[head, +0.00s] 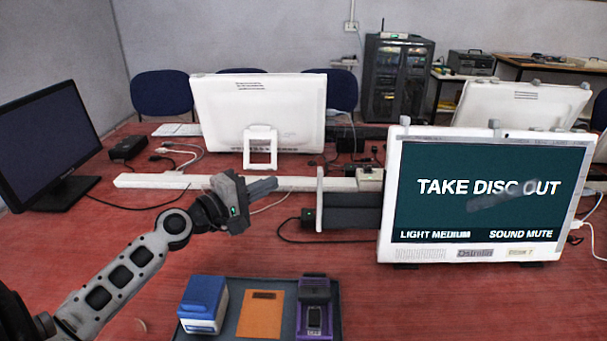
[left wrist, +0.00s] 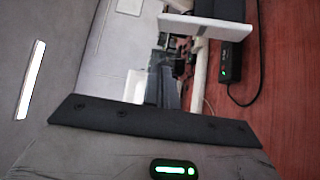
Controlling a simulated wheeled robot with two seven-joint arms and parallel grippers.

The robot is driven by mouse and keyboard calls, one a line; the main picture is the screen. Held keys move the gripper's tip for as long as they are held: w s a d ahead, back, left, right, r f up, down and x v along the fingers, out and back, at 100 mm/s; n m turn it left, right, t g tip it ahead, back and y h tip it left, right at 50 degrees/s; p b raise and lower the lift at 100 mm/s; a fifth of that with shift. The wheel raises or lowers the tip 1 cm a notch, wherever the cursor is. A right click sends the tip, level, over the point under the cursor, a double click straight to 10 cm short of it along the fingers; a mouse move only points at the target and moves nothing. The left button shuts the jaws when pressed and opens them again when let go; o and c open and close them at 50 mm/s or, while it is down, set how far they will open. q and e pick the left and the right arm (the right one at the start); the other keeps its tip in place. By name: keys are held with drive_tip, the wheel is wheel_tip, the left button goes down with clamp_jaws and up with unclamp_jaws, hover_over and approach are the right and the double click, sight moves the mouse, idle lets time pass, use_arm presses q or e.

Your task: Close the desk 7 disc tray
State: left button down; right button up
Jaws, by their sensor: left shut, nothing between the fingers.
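The desk 7 monitor (head: 386,190) is white and stands at the right, its screen reading "TAKE DISC OUT". A dark grey part (head: 352,212) juts out from its left side and ends in an upright white plate (head: 319,203). This looks like the disc tray drawn out, but I cannot be sure. The plate also shows in the left wrist view (left wrist: 205,27). My left gripper (head: 274,184) is shut and empty, left of the plate and apart from it, its fingers pointing right. My right gripper is not in view.
A black box with a green light (head: 308,217) and its cable lie near the plate. A dark tray (head: 236,333) in front holds a blue box (head: 203,303), an orange card (head: 261,314) and a purple device (head: 314,305). A white rail (head: 150,181) crosses behind.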

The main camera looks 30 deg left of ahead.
use_arm(q)
drive_tip(key=w+d+p, duration=0.3)
drive_tip(key=w+d, duration=0.1)
drive_tip(key=w, duration=0.2)
drive_tip(key=shift+w+d, duration=0.25)
drive_tip(key=shift+w, duration=0.15)
